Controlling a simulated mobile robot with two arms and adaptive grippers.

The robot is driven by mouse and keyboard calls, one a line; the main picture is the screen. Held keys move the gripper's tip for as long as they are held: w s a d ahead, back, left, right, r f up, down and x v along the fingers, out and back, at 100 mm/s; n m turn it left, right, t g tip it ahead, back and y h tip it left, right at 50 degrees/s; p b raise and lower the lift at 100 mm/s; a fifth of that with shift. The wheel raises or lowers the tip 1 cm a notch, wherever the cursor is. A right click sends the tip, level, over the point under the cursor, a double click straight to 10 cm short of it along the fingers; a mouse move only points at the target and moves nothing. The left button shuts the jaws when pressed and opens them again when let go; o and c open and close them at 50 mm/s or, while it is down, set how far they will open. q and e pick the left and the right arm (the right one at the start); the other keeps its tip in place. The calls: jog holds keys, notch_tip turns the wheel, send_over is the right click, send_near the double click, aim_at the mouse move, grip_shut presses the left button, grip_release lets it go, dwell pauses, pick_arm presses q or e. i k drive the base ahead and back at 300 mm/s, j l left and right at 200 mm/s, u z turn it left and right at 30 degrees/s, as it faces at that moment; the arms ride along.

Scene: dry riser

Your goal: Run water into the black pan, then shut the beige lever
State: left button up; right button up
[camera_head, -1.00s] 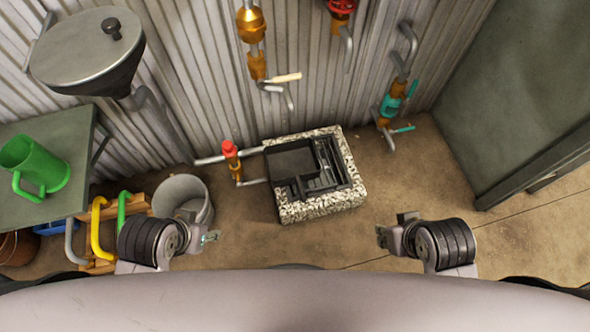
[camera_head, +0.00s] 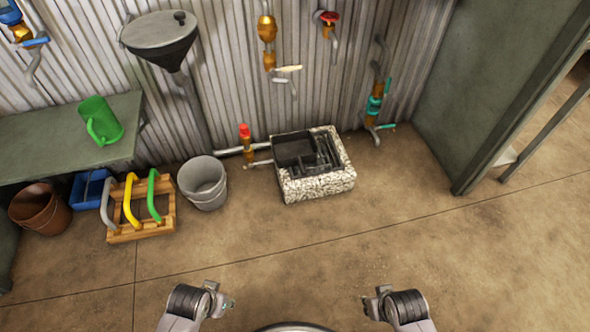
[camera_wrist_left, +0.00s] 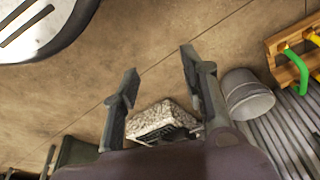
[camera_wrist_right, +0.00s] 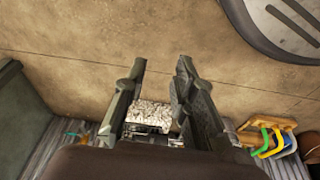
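The black pan (camera_head: 293,147) is a square dark tray sitting in the speckled stone basin (camera_head: 320,188) on the floor by the wall. I cannot tell whether it holds water. The beige lever (camera_head: 288,69) sticks out sideways from a brass tap (camera_head: 267,30) on the corrugated wall, above the basin. No stream shows under its spout. My left gripper (camera_head: 226,303) and right gripper (camera_head: 370,303) are in the foreground, well away from both. In the wrist views the left (camera_wrist_left: 158,72) and right (camera_wrist_right: 161,70) grippers are open and empty.
A red-handled tap (camera_head: 329,18) and a teal-handled tap (camera_head: 375,105) are also on the wall. A grey bucket (camera_head: 203,183), a wooden rack (camera_head: 140,232) with coloured handles and a green jug (camera_head: 99,121) on a bench are left. The floor before me is clear.

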aim_at(291, 68)
jog(key=i+j, duration=0.1)
jog(key=i, duration=0.6)
jog(key=i+j, duration=0.1)
jog(key=i, duration=0.6)
